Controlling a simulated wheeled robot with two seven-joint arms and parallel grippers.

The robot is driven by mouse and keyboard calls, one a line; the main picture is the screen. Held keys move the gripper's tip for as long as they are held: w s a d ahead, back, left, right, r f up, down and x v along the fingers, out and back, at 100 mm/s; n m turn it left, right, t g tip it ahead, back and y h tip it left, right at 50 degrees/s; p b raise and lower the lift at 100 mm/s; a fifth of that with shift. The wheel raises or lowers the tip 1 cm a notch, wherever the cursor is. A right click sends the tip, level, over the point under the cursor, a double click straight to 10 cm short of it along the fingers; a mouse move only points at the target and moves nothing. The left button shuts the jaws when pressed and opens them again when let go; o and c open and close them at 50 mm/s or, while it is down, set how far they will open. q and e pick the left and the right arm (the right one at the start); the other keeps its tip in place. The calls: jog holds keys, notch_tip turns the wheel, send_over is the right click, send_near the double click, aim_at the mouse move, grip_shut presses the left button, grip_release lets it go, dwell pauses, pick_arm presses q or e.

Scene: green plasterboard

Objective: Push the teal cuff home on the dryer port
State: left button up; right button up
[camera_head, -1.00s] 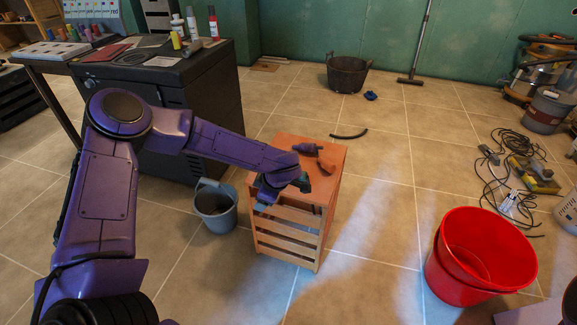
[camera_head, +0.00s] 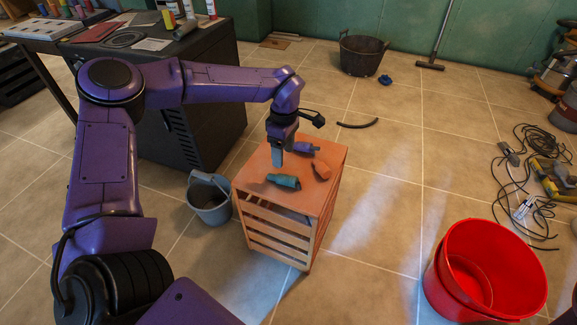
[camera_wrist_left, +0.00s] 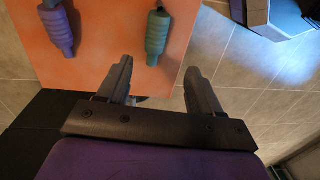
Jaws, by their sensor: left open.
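A teal stepped piece (camera_head: 284,181), which looks like the cuff, lies on the orange top of a slatted crate (camera_head: 262,181). In the left wrist view the teal piece (camera_wrist_left: 158,32) has a wide body and a narrower, darker end toward my gripper. My left gripper (camera_head: 279,160) points down over the crate's left side, behind the teal piece in the head view. In the wrist view its fingers (camera_wrist_left: 158,65) are apart and empty, with the teal piece beyond their tips. I cannot identify the dryer port for certain. My right gripper is out of view.
A purple stepped piece (camera_head: 306,147) and an orange piece (camera_head: 321,171) lie on the same crate top. A grey bucket (camera_head: 209,200) stands left of the crate. Red buckets (camera_head: 490,262) stand at right. A black cabinet (camera_head: 215,95) is behind left.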

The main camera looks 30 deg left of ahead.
pick_arm(q)
jog(key=b, duration=0.1)
send_over(285, 176)
jog(key=f, duration=0.5)
jog(key=shift+w+a+f, duration=0.1)
jog(key=shift+a, duration=0.1)
jog(key=f+b, duration=0.1)
jog(key=f, duration=0.4)
jog(key=shift+d+f+b, duration=0.1)
jog(key=shift+d+b, duration=0.1)
jog(key=shift+b, duration=0.2)
jog(key=shift+c, duration=0.9)
grip_shut()
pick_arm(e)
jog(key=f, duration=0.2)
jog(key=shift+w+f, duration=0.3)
